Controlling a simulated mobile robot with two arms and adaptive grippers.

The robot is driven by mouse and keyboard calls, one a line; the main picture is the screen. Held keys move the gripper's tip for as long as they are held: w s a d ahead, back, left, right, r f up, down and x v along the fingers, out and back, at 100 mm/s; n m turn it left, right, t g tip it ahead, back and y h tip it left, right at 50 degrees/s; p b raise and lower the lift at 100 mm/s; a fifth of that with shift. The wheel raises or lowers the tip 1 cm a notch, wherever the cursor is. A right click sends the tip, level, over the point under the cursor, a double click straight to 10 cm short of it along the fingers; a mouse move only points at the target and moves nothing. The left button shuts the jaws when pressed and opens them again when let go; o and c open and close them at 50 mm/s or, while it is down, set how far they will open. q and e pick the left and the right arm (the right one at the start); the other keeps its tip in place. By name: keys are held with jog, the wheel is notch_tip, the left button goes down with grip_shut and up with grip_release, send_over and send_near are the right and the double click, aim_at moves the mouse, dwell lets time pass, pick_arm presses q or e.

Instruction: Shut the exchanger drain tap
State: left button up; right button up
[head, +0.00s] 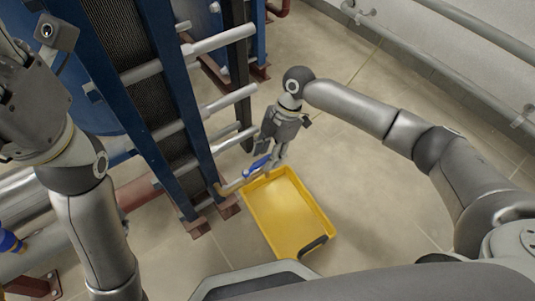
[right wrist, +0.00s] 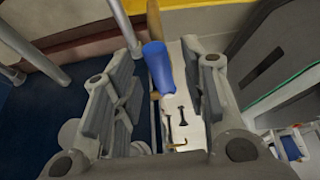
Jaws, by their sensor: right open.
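The drain tap's blue handle (head: 257,166) shows in the head view beside the foot of the exchanger (head: 160,125), at the end of a short drain pipe (head: 230,187). My right gripper (head: 271,154) is open and points down at the handle. In the right wrist view the blue handle (right wrist: 157,68) lies between the two spread fingers (right wrist: 158,85). I see a gap on its right side; contact on the left cannot be told. My left gripper (head: 25,105) is at the upper left of the head view, away from the tap; its fingertips are not clearly visible.
A yellow tray (head: 262,222) with a dark handle lies on the floor under and right of the tap. Blue frame posts and grey rods (head: 230,100) stand close left of my right gripper. Tiled floor (head: 375,200) is clear to the right. Pipes run along the wall.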

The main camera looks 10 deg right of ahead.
grip_shut()
dwell(0.4)
